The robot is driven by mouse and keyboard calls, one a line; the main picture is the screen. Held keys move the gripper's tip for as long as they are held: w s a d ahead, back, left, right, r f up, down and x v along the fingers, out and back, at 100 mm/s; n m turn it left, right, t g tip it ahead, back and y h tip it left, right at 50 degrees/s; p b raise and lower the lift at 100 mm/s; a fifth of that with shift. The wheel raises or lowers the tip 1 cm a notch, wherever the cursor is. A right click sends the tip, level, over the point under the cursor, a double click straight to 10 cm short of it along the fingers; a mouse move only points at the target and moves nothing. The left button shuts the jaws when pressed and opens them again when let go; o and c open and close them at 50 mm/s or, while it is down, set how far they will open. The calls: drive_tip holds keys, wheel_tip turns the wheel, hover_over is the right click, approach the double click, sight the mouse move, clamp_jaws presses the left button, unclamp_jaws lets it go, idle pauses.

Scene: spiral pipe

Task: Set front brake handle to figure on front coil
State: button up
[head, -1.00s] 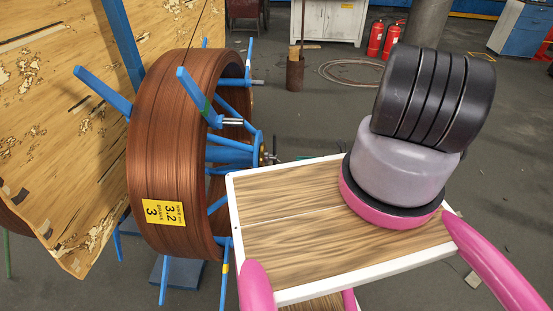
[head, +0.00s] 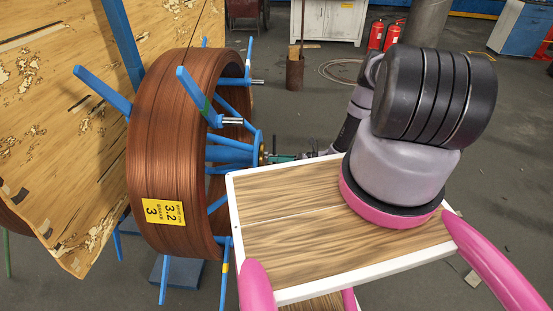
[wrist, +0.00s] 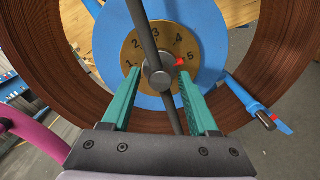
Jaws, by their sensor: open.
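The front coil (head: 165,130) of copper-brown wire hangs on a blue spoked reel at the left of the head view. Its yellow label (head: 163,212) shows 3.2 and, below, a 3 on the brake line. In the wrist view, a brass dial (wrist: 133,52) carries figures 1 to 5, and its red pointer (wrist: 181,62) is at the 5. The dark brake handle (wrist: 143,20) is a bar crossing the hub, running from top to bottom. My gripper (wrist: 160,72) is open, its green fingers on either side of the hub and the lower bar. I cannot tell if they touch it.
A blue rod with a dark knob and red tip (wrist: 264,116) sticks out right of the dial. A pale wooden panel (head: 60,120) stands behind the coil. Grey floor (head: 320,120) is open beyond.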

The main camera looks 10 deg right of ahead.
clamp_jaws()
idle(1.3)
